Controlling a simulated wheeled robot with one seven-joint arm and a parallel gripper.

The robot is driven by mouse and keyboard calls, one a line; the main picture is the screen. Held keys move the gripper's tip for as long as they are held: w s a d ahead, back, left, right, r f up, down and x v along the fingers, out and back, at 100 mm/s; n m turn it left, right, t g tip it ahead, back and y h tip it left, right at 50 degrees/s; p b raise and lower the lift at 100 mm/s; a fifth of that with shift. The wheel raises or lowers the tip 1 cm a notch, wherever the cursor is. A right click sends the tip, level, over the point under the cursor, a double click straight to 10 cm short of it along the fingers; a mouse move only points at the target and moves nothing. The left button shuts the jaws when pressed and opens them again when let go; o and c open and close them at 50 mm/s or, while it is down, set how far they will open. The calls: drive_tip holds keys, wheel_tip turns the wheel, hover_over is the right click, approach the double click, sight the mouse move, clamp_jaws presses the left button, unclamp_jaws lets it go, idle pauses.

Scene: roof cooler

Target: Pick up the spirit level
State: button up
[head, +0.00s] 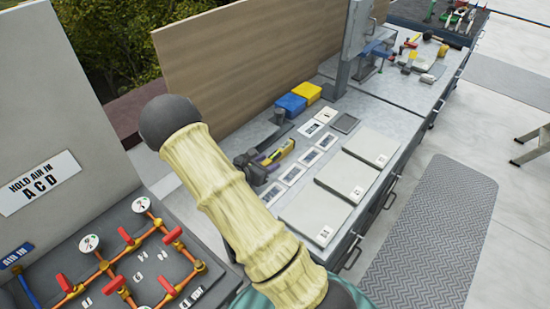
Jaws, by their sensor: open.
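A long narrow yellow-and-purple thing, which looks like the spirit level (279,152), lies slanted on the grey worktop in the middle of the head view. My thick cream-sleeved arm crosses the foreground and hides part of the worktop. A dark shape just past the sleeve's edge looks like my gripper (252,166), open, close to the near left end of the level. Its fingers are small and partly hidden, so I cannot tell whether they touch the level or stand around it. I see nothing held.
The worktop (384,121) holds small framed cards (301,165), pale panels (315,212), and blue (291,104) and yellow (306,92) boxes. A grey post (345,70) stands behind. A wooden board (225,60) backs the bench. Orange piping (110,265) is at left.

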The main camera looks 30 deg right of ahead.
drive_tip(key=shift+w+a, duration=0.1)
drive_tip(key=shift+a, duration=0.05)
idle(0.3)
clamp_jaws()
drive_tip(key=shift+r, duration=0.1)
wheel_tip(320, 180, up, 28)
drive_tip(key=p, duration=0.1)
idle(0.3)
idle(0.5)
